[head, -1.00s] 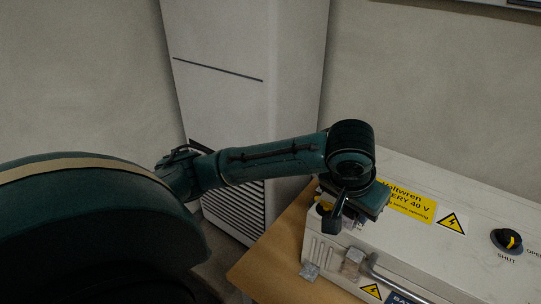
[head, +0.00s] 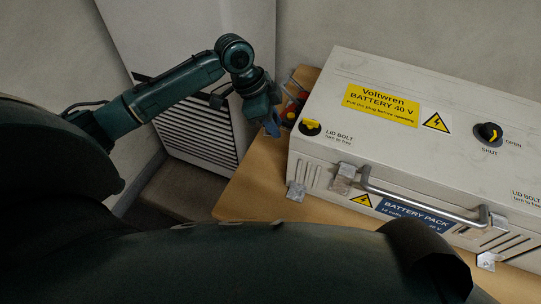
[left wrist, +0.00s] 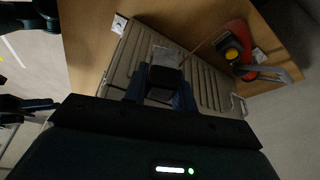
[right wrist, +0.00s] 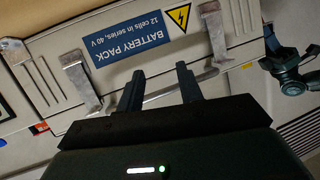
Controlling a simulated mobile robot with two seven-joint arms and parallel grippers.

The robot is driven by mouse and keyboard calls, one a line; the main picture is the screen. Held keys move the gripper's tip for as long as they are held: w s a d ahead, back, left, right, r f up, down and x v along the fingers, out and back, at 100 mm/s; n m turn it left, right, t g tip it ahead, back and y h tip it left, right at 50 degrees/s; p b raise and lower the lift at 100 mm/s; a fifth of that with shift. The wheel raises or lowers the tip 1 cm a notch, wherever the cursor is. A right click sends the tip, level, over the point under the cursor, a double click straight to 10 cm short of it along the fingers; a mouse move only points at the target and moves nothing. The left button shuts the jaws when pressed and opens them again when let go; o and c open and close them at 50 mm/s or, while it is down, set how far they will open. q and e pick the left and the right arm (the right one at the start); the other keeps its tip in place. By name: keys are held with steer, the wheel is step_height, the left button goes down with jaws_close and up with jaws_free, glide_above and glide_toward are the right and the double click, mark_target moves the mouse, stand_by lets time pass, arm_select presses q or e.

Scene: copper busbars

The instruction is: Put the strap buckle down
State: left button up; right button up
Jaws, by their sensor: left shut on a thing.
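My left gripper (head: 271,127) is just left of the white battery box, pointing down over the table side. In the left wrist view (left wrist: 161,88) its blue fingers are shut on a small dark block, which I take to be the strap buckle (left wrist: 164,78). A pale grey plate (left wrist: 167,56) shows just beyond it; I cannot tell if they are joined. The fingers hide part of the buckle. My right gripper (right wrist: 160,85) is open and empty, its two fingers apart in front of the box's handle side.
The battery box (head: 345,75) stands on a wooden table (head: 245,190), with a grey handle (head: 420,208) and metal latches along its front. Red items (head: 289,117) lie beside its left end. Bare wood shows at the table's front left. A white cabinet (head: 180,40) stands behind.

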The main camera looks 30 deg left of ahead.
arm_select(q)
steer(key=f+m, duration=0.2)
steer(key=a+f+m+g, duration=0.1)
steer(key=shift+w+f, duration=0.15)
steer(key=shift+w, duration=0.2)
steer(key=shift+f+m+b, duration=0.3)
steer(key=shift+f, duration=0.1)
step_height(320, 180, down, 5)
steer(key=shift+f+b, duration=0.2)
steer(key=shift+b, duration=0.3)
steer(key=shift+f, duration=0.3)
step_height(320, 180, down, 3)
steer(key=shift+f+b, duration=0.1)
steer(key=shift+b, duration=0.3)
steer(key=shift+f, duration=0.25)
steer(key=shift+r, duration=0.1)
steer(key=shift+f, duration=0.2)
steer(key=o, duration=1)
arm_select(e)
steer(key=shift+s+d+r+t, duration=0.25)
steer(key=shift+s+d+t, duration=0.1)
steer(key=shift+d+t, duration=0.05)
